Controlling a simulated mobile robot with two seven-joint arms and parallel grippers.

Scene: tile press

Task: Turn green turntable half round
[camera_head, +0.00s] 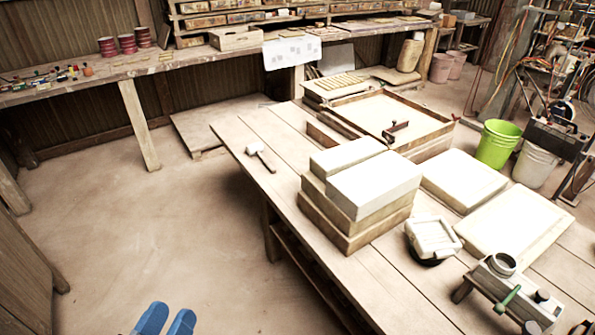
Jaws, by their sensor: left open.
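I see no green turntable in this view. A white square mould (433,237) sits on a dark round base at the right of the wooden table; most of the base is hidden under it, and I cannot tell if it turns. My left gripper (165,320) shows two blue fingertips at the bottom edge, over the floor left of the table. The fingers are apart with nothing between them. My right gripper is not in view.
The wooden table (390,285) carries stacked white blocks (375,185), flat slabs (515,218), a mallet (262,156) and a green-handled device (508,290). A green bucket (497,143) stands beyond it. Floor (150,225) left of the table is clear.

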